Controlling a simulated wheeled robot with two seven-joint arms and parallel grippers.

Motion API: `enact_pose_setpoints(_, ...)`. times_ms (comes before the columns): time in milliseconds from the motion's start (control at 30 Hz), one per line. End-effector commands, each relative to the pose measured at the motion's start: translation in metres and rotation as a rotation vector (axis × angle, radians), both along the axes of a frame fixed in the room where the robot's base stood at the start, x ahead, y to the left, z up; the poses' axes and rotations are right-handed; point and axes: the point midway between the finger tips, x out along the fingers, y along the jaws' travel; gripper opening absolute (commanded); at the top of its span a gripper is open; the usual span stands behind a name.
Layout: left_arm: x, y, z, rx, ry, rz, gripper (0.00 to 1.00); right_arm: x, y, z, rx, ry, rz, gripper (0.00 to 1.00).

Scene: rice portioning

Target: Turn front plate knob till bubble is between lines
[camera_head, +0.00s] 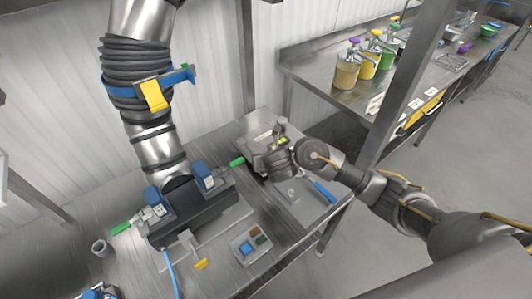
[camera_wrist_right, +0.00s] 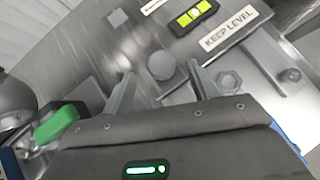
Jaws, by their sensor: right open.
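My right gripper (camera_wrist_right: 160,70) is open, with one finger on each side of a round grey knob (camera_wrist_right: 161,65) on a metal plate (camera_wrist_right: 100,50). I cannot tell whether the fingertips touch the knob. A yellow-green bubble level (camera_wrist_right: 195,17) sits on the plate beyond the knob, beside a "KEEP LEVEL" label (camera_wrist_right: 225,33). The bubble's place against the lines is too small to tell. In the head view my right gripper (camera_head: 275,158) is over the back of the steel table and hides the knob. My left gripper is not in view.
A green handle (camera_wrist_right: 57,123) is close left of the gripper, and a hex bolt (camera_wrist_right: 229,79) is right of it. A dark machine with blue boxes (camera_head: 203,175) and a small tray (camera_head: 250,244) stand on the table. A blue-handled tool (camera_head: 324,192) lies at its right.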

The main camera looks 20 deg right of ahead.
Motion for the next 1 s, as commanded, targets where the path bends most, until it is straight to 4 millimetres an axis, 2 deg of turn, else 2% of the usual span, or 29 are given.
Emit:
enact_pose_setpoints(33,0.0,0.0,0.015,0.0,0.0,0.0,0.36,-0.008,0.002,0.015,0.004,0.002,0.001,0.59)
enact_pose_setpoints(100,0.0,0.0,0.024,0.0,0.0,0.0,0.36,-0.017,0.003,0.023,0.004,0.002,0.001,0.59)
enact_pose_setpoints(300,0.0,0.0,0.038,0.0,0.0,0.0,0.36,-0.035,0.003,0.038,0.002,0.001,0.001,0.59)
enact_pose_setpoints(1000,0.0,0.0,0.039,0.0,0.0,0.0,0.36,-0.043,0.005,0.037,0.025,0.005,-0.018,0.59)
